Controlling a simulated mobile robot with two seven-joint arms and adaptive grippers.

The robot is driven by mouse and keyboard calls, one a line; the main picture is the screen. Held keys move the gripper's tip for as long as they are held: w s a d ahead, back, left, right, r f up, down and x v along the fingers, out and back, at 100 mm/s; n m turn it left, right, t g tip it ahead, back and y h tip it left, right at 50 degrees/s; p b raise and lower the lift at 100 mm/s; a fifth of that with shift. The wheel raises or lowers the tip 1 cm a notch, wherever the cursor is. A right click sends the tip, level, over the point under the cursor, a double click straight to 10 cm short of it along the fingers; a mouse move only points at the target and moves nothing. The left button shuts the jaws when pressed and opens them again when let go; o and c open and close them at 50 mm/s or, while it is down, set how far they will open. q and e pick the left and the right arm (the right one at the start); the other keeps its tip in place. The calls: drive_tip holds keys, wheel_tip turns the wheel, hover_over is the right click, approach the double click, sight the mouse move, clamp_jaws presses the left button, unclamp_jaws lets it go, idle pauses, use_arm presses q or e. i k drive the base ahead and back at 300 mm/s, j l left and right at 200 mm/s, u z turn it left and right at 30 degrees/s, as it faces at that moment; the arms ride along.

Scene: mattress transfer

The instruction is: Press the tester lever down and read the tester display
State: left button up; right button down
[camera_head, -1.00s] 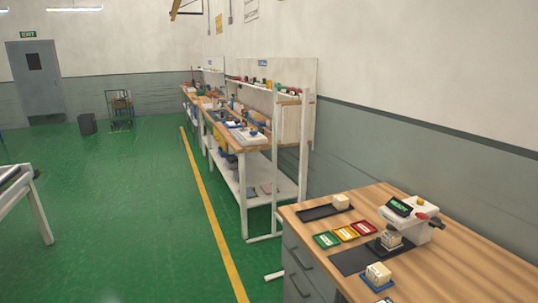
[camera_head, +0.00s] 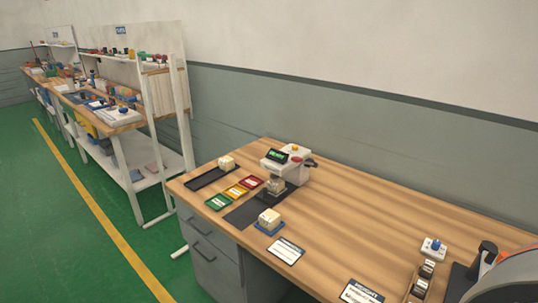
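The tester (camera_head: 297,158) is a white machine standing on the wooden bench, with a small dark display (camera_head: 278,156) showing green text too small to read. A dark lever-like handle (camera_head: 310,163) sticks out at its right side, and an orange-red knob sits on top. A pale block (camera_head: 275,185) sits under the tester's head, on a dark base. Another pale block (camera_head: 269,216) stands on a blue holder in front of it. A third pale block (camera_head: 226,162) is on a black tray (camera_head: 206,178). Neither of my grippers is in view.
Green, yellow and red trays (camera_head: 237,190) lie left of the tester. Cards (camera_head: 286,251) lie near the bench's front. A blue-knobbed device (camera_head: 433,247) and a cut-off dark object (camera_head: 487,258) stand at right. The bench (camera_head: 375,210) is clear in the middle.

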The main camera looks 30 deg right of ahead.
sight(296, 159)
drive_tip(key=i+j+z, duration=0.5)
drive_tip(key=i+j, duration=0.15)
drive_tip(key=i+j+z, duration=0.25)
drive_tip(key=j, duration=0.25)
drive_tip(key=i+j+z, duration=0.25)
drive_tip(key=j, duration=0.25)
